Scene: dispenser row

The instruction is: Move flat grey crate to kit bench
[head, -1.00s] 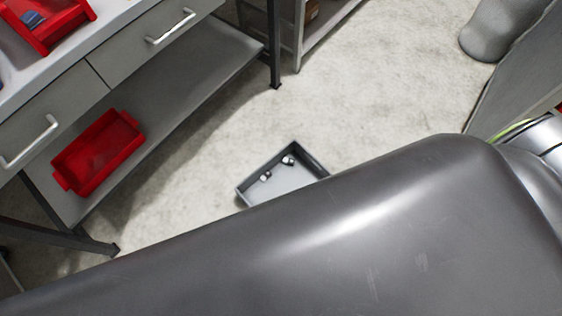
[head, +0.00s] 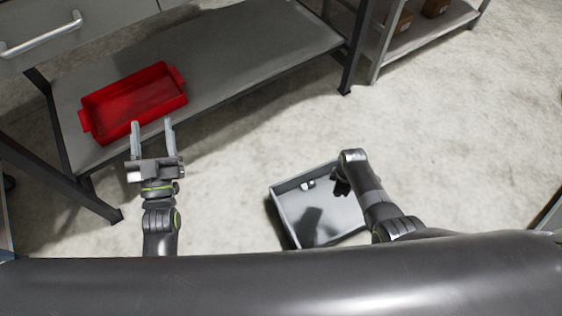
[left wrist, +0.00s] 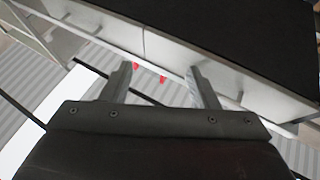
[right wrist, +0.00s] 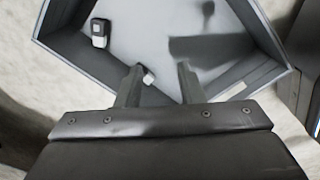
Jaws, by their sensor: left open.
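The flat grey crate (head: 346,213) lies on the floor, centre right in the head view. Its inside and walls fill the top of the right wrist view (right wrist: 190,16). My left gripper (head: 152,124) is open and empty, in front of the bench's lower shelf.
A red tray (head: 134,103) sits on the lower shelf (head: 250,45) of a grey bench with drawers. A shelf rack (head: 425,38) with brown boxes stands at the top right. Bare floor (head: 465,140) lies right of the crate. The bench legs stand close by.

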